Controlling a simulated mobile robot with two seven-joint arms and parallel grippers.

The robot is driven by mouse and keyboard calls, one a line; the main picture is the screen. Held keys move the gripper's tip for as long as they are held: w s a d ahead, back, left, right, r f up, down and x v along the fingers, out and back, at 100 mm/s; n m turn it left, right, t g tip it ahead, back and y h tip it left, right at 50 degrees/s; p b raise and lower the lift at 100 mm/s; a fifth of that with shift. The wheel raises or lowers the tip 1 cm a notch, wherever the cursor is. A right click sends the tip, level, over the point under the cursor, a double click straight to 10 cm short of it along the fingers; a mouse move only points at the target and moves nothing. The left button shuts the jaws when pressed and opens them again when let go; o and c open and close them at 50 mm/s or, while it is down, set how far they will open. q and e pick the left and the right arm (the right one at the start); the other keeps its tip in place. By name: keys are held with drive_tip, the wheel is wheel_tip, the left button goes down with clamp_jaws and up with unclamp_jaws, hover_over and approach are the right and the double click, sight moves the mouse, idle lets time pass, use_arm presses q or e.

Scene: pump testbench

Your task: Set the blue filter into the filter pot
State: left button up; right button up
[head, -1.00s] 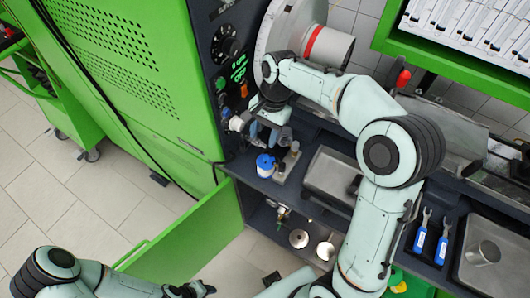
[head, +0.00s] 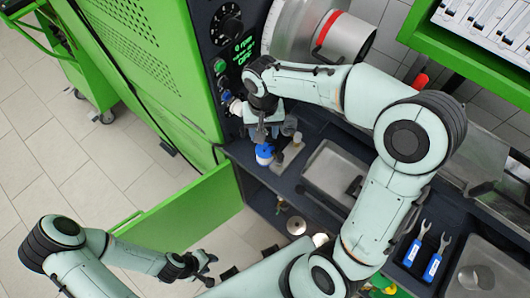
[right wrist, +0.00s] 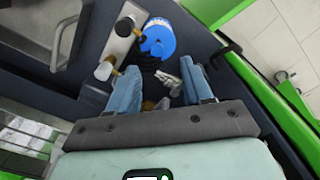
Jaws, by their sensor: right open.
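The blue filter (head: 264,154) stands on the dark bench by the green cabinet, partly hidden under my right gripper. It shows as a round blue top with a white edge in the right wrist view (right wrist: 158,38). My right gripper (head: 264,136) is over the bench just beside it. In the wrist view its two blue fingers (right wrist: 160,78) are spread, with the filter beyond their tips and nothing clearly held. My left gripper (head: 208,270) is low in front of the bench, fingers apart and empty. I cannot make out the filter pot for certain.
A metal plate with brass fittings (right wrist: 125,27) is close beside the filter. A metal tray (head: 335,175) lies to the right on the bench. The open green door (head: 185,215) stands below. Two blue-handled wrenches (head: 414,249) lie farther right.

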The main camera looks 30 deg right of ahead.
sight(265, 145)
drive_tip(key=f, duration=0.7)
drive_tip(key=shift+s+d+f, duration=0.1)
drive_tip(key=shift+d, duration=0.1)
clamp_jaws()
